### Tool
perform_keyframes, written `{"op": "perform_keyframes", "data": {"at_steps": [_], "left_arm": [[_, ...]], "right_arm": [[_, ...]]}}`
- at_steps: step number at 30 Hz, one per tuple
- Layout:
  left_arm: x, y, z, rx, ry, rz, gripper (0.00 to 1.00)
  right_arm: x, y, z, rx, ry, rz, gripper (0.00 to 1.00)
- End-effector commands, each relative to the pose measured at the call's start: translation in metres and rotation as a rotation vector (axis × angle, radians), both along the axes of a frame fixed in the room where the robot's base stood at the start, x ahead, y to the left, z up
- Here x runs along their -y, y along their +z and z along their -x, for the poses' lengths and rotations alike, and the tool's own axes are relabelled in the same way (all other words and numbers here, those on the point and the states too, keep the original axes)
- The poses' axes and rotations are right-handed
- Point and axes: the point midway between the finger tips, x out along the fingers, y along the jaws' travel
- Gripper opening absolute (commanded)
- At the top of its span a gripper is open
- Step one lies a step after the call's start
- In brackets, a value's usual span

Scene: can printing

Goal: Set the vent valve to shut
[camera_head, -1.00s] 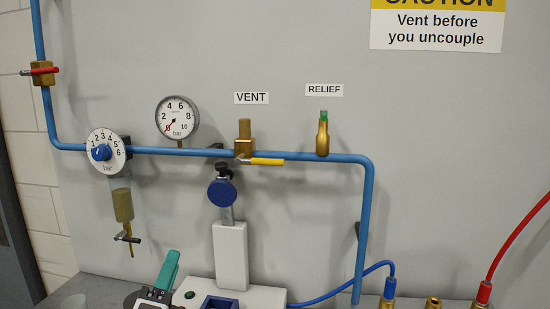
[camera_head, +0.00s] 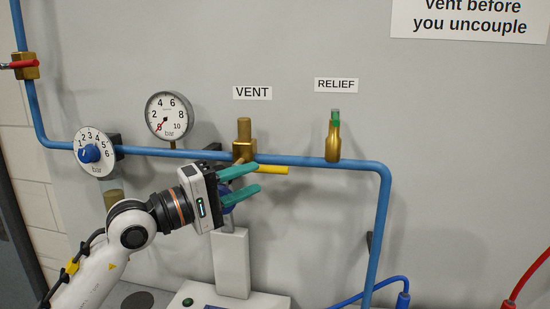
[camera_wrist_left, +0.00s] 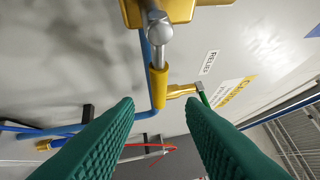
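The vent valve (camera_head: 243,148) is a brass body on the blue pipe under the VENT label. Its yellow lever (camera_head: 273,169) points right, lying roughly along the pipe. My left gripper (camera_head: 257,179) has teal fingers spread open and empty, just in front of and slightly below the lever. In the left wrist view the valve body (camera_wrist_left: 178,10) is at the top and the yellow lever (camera_wrist_left: 158,85) shows ahead, between the open fingers (camera_wrist_left: 160,108), with no clear contact. My right gripper is out of view.
A pressure gauge (camera_head: 168,116) and a regulator dial (camera_head: 94,152) sit on the pipe to the left. A relief valve (camera_head: 333,145) stands to the right. A white stand (camera_head: 231,262) is below my gripper. The wall right of the downpipe is mostly clear.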

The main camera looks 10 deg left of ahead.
Motion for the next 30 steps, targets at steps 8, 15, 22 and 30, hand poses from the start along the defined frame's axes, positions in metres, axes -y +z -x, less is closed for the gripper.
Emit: {"op": "perform_keyframes", "data": {"at_steps": [8, 15, 22, 30], "left_arm": [[0.035, 0.011, -0.034, -0.001, -0.002, 0.004, 0.36], [0.046, 0.010, -0.045, 0.000, -0.002, 0.001, 0.36], [0.047, 0.009, -0.045, 0.000, -0.001, 0.001, 0.36], [0.046, 0.009, -0.045, -0.001, -0.001, 0.002, 0.00]], "right_arm": [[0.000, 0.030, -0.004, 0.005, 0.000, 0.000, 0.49], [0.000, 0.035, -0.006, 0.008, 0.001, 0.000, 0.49], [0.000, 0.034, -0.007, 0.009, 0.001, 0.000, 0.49], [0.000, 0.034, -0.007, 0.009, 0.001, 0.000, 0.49]]}}
